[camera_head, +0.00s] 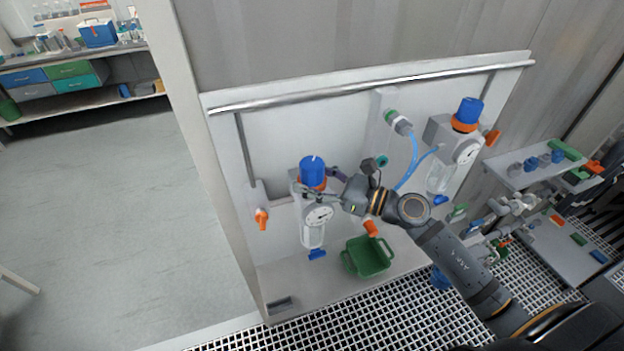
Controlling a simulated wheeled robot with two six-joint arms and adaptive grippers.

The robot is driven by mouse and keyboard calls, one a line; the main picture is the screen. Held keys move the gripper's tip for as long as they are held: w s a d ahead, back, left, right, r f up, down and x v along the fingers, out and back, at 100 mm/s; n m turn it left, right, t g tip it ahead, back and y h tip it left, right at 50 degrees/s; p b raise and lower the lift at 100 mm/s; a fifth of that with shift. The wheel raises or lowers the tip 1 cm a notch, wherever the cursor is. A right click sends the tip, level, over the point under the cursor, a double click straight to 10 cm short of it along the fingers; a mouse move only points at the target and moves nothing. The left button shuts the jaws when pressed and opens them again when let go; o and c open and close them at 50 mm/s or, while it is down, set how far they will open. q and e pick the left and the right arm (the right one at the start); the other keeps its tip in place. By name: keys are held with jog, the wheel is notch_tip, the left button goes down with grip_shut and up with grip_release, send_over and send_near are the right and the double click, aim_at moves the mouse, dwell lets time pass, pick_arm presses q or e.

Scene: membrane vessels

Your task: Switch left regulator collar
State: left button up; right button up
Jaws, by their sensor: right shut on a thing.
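The left regulator has a blue knob (312,165) on top and an orange collar (315,184) just under it. Below are a round white gauge (319,215) and a clear bowl (312,236) with a blue valve at its bottom. My right gripper (316,184) reaches in from the right, its fingers on either side of the regulator at collar height. It is shut on the collar, which the fingers partly hide. My left gripper is not in view.
A second regulator (468,115) with a blue knob hangs at the panel's right. Blue tubing (413,165) runs near my right arm. A green bin (368,256) stands on the ledge below. A metal rail (370,87) crosses the panel top. The floor at left is clear.

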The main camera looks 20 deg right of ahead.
jog(key=o, duration=1.7)
jog(key=shift+f, duration=0.25)
jog(key=shift+r, duration=0.1)
jog(key=shift+r, duration=0.25)
notch_tip(320, 180, up, 9)
jog(key=shift+r, duration=0.2)
